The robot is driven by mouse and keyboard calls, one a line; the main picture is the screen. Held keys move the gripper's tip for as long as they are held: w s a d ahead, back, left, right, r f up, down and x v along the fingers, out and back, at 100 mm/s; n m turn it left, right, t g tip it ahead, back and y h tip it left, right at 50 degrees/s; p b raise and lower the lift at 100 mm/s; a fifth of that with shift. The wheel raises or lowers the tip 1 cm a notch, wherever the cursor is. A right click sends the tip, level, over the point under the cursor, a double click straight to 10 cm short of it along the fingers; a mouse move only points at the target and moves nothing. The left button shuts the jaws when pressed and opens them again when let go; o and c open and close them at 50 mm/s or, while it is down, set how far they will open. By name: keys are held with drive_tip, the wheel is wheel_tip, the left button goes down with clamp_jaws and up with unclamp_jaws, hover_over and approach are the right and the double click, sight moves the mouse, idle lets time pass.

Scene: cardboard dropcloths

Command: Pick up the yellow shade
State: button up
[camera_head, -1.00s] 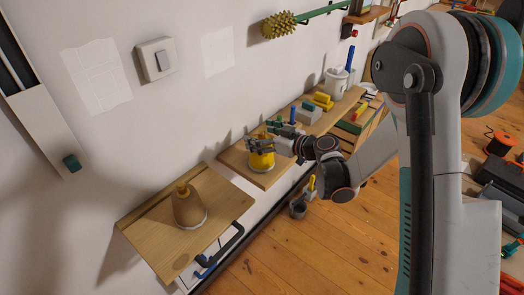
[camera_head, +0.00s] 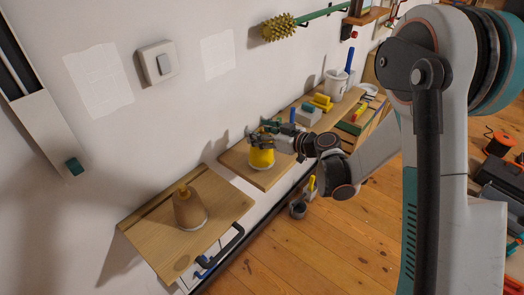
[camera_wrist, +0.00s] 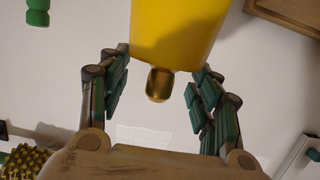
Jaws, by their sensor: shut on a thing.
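The yellow shade (camera_head: 261,159) is at the second wooden shelf along the wall, in the head view. My gripper (camera_head: 262,141) is at its top, shut on it. In the wrist view the shade (camera_wrist: 178,30) fills the top middle, with a brass knob at its narrow end. The fingers of my gripper (camera_wrist: 157,88) stand on either side of the knob; their exact contact is hard to see. I cannot tell for certain whether the shade's lower rim touches the shelf.
A brown shade (camera_head: 189,208) with a yellow top stands on the near wooden shelf (camera_head: 152,230). Beyond my gripper are a grey block with a yellow handle (camera_head: 308,115) and a white mug (camera_head: 336,82). The wall (camera_head: 215,110) is close behind; open floor (camera_head: 320,245) lies to the right.

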drive_tip(key=shift+r+p, duration=1.95)
drive_tip(key=shift+r, duration=1.65)
